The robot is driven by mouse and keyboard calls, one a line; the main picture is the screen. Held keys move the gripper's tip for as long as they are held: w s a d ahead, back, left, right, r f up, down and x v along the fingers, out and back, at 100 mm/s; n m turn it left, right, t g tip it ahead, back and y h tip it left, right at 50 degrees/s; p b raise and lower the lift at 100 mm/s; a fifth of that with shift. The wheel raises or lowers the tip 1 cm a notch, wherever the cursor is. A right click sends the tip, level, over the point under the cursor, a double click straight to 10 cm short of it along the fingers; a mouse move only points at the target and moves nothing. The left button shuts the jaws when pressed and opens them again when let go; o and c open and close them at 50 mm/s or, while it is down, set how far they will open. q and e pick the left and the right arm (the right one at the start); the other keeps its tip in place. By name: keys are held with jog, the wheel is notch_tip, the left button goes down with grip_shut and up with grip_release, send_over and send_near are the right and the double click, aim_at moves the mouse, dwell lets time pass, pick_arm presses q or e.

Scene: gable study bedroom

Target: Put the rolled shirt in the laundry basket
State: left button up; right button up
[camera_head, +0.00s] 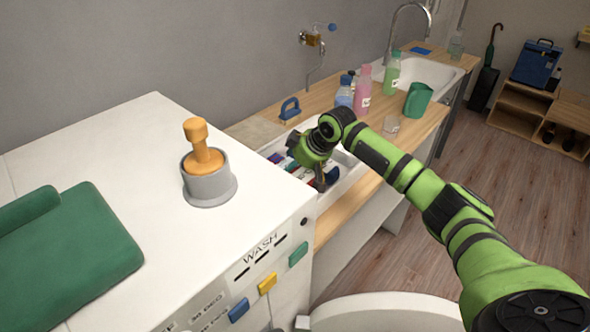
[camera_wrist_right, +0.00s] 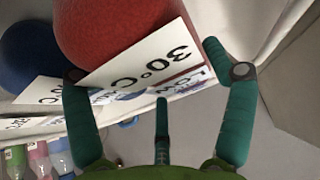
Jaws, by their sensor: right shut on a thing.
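My right gripper (camera_head: 322,176) reaches down over a white tray (camera_head: 345,178) on the wooden counter, among small coloured things. In the right wrist view, its teal fingers (camera_wrist_right: 160,92) stand apart around a red rounded thing (camera_wrist_right: 120,25). A white card (camera_wrist_right: 135,62) marked 30°C covers part of it. The gripper is shut on this red thing, though the contact is partly hidden. I cannot tell whether it is a rolled shirt. A green roll (camera_head: 28,208) lies on green folded cloth (camera_head: 85,240) at the left. No laundry basket is clearly identifiable. My left gripper is not in view.
A white washer (camera_head: 110,140) carries a grey cup (camera_head: 208,188) with an orange knobbed piece. Behind the tray stand bottles (camera_head: 362,88) and a green jug (camera_head: 417,100), near a sink (camera_head: 430,70). A blue rounded thing (camera_wrist_right: 30,55) sits beside the red one. A white round-rimmed thing (camera_head: 385,308) is below.

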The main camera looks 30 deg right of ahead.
jog(key=shift+f, duration=0.95)
jog(key=shift+f, duration=0.1)
jog(key=o, duration=1.1)
jog(key=b+v, duration=0.1)
jog(key=v, duration=1.1)
jog(key=shift+b, duration=0.3)
jog(key=shift+s+d, duration=0.1)
